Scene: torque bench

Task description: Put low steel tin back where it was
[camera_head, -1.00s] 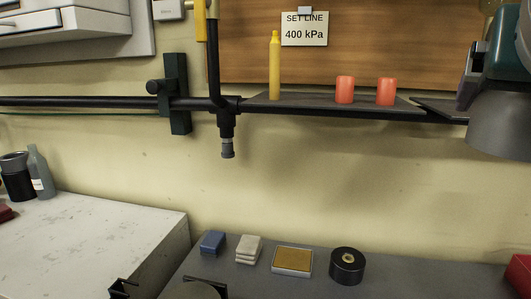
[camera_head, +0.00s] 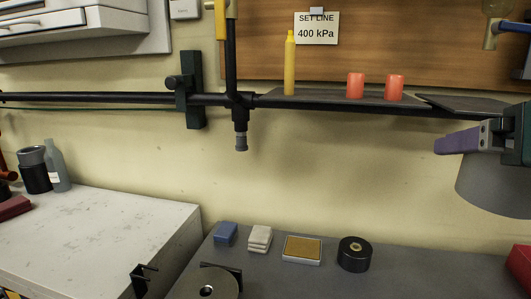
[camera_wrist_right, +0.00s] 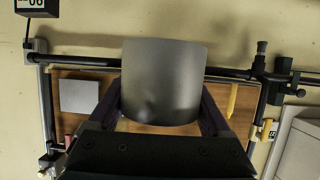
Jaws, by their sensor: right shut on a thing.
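The low steel tin (camera_head: 487,187) is a plain grey round tin at the right edge of the head view. My right gripper (camera_head: 470,138) is shut on it, with a purple finger over its upper part. In the right wrist view the tin (camera_wrist_right: 160,82) sits between the two purple fingers of my right gripper (camera_wrist_right: 165,110) and hides part of the board behind. In the head view the tin appears in front of the wall, lower in the picture than the shelf. My left gripper is not in view.
A dark shelf (camera_head: 330,101) holds a yellow bottle (camera_head: 289,66) and two red cups, (camera_head: 355,86) and (camera_head: 394,88). Below, the grey bench (camera_head: 420,272) carries a blue block (camera_head: 225,234), pale pads (camera_head: 259,239), a tan-topped box (camera_head: 302,249) and a black cylinder (camera_head: 355,254).

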